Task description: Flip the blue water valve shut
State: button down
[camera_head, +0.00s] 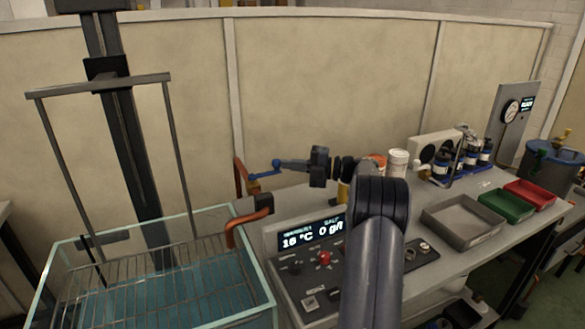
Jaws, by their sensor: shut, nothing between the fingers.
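The blue water valve lever (264,174) is at the middle of the head view, on copper-coloured pipework behind the right end of the glass tank. The lever points roughly sideways, tilted slightly up to the right. My gripper (281,164) is shut and empty. It reaches in from the right, with its fingers pointing left at the right end of the lever. Fingers and lever overlap in the picture, so I cannot tell whether they touch. The dark gripper body hides nothing of the lever's left part.
A glass tank (262,276) with blue water and a wire rack is at left. An orange pipe spout (247,222) bends over its rim. A control panel (309,235) stands below my gripper. A grey tray (462,222), green tray (507,206) and red tray (530,193) lie at right.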

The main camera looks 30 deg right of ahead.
jog(key=shift+w+d, duration=0.1)
jog(key=shift+w, duration=0.25)
jog(key=shift+r, duration=0.1)
dwell(0.5)
